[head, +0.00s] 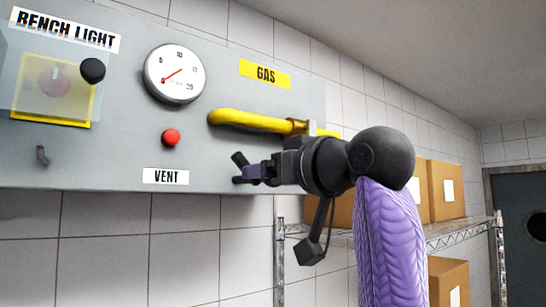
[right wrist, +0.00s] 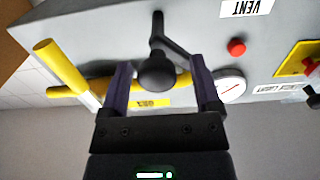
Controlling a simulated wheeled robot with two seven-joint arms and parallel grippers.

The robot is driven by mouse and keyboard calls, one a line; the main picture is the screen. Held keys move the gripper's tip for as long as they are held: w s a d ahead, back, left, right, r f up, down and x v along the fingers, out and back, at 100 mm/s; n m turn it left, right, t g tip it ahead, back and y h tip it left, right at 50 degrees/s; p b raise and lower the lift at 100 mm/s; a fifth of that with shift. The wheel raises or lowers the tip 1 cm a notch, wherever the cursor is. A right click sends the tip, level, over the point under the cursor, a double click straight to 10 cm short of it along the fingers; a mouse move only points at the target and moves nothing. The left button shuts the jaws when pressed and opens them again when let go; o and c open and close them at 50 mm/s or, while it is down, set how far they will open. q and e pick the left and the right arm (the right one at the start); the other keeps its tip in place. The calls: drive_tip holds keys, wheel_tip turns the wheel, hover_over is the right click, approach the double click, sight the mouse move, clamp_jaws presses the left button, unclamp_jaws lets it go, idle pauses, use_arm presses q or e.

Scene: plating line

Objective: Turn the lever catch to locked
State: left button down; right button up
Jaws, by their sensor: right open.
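The lever catch, a black lever with a round knob (right wrist: 157,72), lies between the fingers of my right gripper in the right wrist view. In the head view, only a dark end of it (head: 239,159) shows at the panel's lower right, beside the VENT label; the rest is hidden by my gripper. My right gripper (head: 246,175) is open, its purple fingers on either side of the knob, with a visible gap in the wrist view. I cannot tell whether a finger touches it. My left gripper is not in view.
The grey panel (head: 110,120) holds a yellow gas handle (head: 250,121) just above my gripper, a red button (head: 171,137), a gauge (head: 174,74) and a covered bench light switch (head: 55,82). A rack with boxes (head: 446,190) stands right, behind my arm.

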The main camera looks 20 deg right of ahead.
drive_tip(key=shift+w+d+f, duration=0.1)
drive_tip(key=shift+w+d, duration=0.05)
clamp_jaws()
idle(0.4)
drive_tip(key=m+b, duration=0.1)
drive_tip(key=m, duration=0.3)
drive_tip(key=shift+m, duration=0.4)
drive_tip(key=m+b, duration=0.1)
drive_tip(key=m, duration=0.3)
drive_tip(key=m+b, duration=0.1)
drive_tip(key=m, duration=0.4)
drive_tip(key=shift+f, duration=0.1)
drive_tip(key=shift+d+m+b, duration=0.1)
drive_tip(key=shift+m+b, duration=0.25)
drive_tip(key=shift+m, duration=1.75)
